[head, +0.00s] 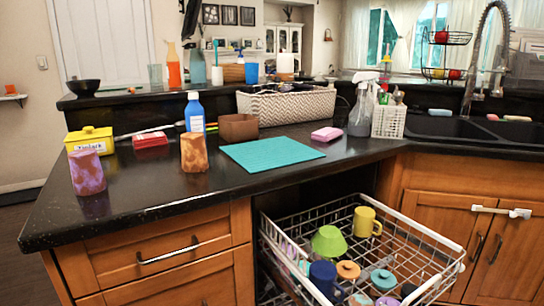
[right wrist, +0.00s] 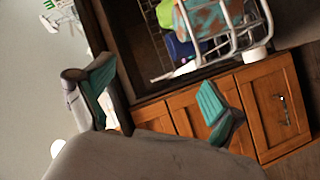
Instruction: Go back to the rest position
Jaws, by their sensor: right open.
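My right gripper (right wrist: 157,88) shows in the right wrist view with its two teal-padded fingers spread wide apart. Nothing is between the fingers. Wooden cabinet fronts and the pulled-out dish rack lie beyond them. My left gripper is in neither view. The white wire dish rack (head: 446,247) stands pulled out below the counter in the head view, and part of it also shows in the right wrist view (right wrist: 256,53). It holds a yellow mug (head: 366,222), a green bowl (head: 329,242), a blue mug (head: 322,277) and several lidded jars.
The black counter (head: 150,205) holds a purple cup (head: 86,173), an orange-brown cup (head: 194,153), a blue bottle (head: 195,113) and a teal mat (head: 272,153). The double sink (head: 440,127) is at the right.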

